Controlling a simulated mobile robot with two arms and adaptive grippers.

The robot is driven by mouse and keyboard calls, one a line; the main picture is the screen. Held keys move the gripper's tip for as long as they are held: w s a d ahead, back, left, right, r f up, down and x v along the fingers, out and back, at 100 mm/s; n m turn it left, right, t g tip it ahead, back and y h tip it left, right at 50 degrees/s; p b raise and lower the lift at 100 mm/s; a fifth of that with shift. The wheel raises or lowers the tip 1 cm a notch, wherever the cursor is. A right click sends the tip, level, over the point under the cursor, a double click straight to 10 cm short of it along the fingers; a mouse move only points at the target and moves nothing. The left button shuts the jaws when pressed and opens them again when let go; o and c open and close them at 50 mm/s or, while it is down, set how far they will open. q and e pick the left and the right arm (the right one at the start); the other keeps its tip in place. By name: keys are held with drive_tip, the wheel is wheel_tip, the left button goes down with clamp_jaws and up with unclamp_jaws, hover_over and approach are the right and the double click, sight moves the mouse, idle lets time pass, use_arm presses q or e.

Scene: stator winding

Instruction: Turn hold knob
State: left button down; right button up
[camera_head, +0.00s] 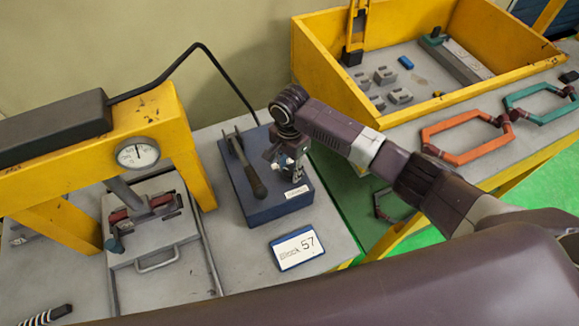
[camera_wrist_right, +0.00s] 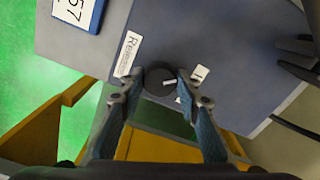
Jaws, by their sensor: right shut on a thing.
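The hold knob is a small round dark knob with a light pointer mark (camera_wrist_right: 160,82) on the blue-grey control box (camera_head: 255,207). In the head view my right gripper (camera_head: 290,165) is over the right part of the box and hides the knob. A white label (camera_wrist_right: 130,54) is beside the knob, and a smaller one (camera_wrist_right: 201,73) is on its other side. My left gripper is not in view.
A lever with a dark handle (camera_head: 250,170) stands on the box, left of my right gripper. A yellow press with a gauge (camera_head: 138,153) stands at the left. A "Block 57" sign (camera_head: 297,247) lies in front of the box. A yellow bin (camera_head: 420,35) is at the back right.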

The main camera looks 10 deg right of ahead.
drive_tip(key=n, duration=0.3)
drive_tip(key=shift+n, duration=0.4)
drive_tip(key=n, duration=0.3)
drive_tip(key=shift+r+n, duration=0.1)
drive_tip(key=shift+n, duration=0.2)
drive_tip(key=n, duration=0.3)
drive_tip(key=shift+n, duration=0.4)
drive_tip(key=n, duration=0.4)
drive_tip(key=shift+w, duration=0.1)
drive_tip(key=n, duration=0.6)
drive_tip(key=shift+n, duration=0.4)
drive_tip(key=n, duration=0.6)
drive_tip(key=shift+n, duration=0.4)
drive_tip(key=o, duration=1.2)
drive_tip(key=shift+c, duration=0.2)
